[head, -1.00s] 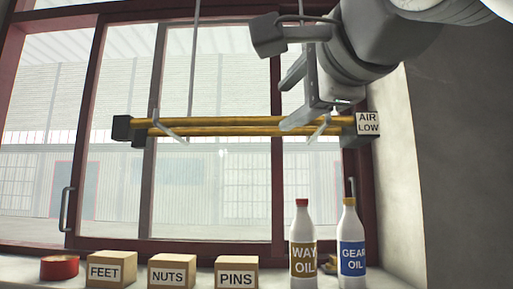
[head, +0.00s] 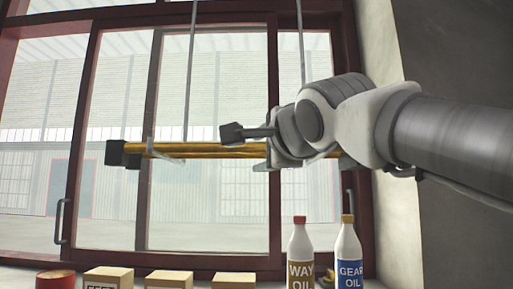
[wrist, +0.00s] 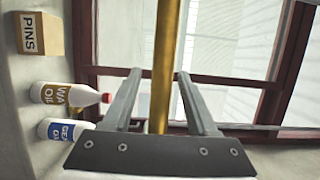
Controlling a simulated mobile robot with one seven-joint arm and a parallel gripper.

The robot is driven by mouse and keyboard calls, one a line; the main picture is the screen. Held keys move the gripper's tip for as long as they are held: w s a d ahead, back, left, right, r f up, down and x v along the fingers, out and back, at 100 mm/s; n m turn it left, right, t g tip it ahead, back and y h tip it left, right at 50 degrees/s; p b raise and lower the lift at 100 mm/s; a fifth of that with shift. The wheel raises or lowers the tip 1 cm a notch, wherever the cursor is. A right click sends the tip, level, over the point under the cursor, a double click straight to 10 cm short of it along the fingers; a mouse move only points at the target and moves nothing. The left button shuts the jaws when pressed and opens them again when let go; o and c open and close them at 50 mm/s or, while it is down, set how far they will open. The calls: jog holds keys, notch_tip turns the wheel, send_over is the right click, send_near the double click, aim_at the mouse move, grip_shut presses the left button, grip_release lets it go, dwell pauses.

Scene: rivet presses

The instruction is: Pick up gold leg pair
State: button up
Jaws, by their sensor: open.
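The gold leg pair (head: 202,151) is two long gold bars with black square ends at the left. It hangs level in front of the window, with a hook under its left part; its right end is mostly hidden behind my arm. My gripper (head: 268,158) is at the right part of the pair. In the wrist view a gold bar (wrist: 165,60) runs between the two spread fingers of my gripper (wrist: 158,74), with gaps on both sides. Whether both bars lie between the fingers cannot be told.
Below on the sill stand a way oil bottle (head: 300,262), a gear oil bottle (head: 348,258), several cardboard boxes (head: 108,277) and a red tin (head: 56,279). Thin hanging rods (head: 191,70) come down to the legs. The red-framed window is behind; a wall is at right.

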grip_shut()
dwell(1.4)
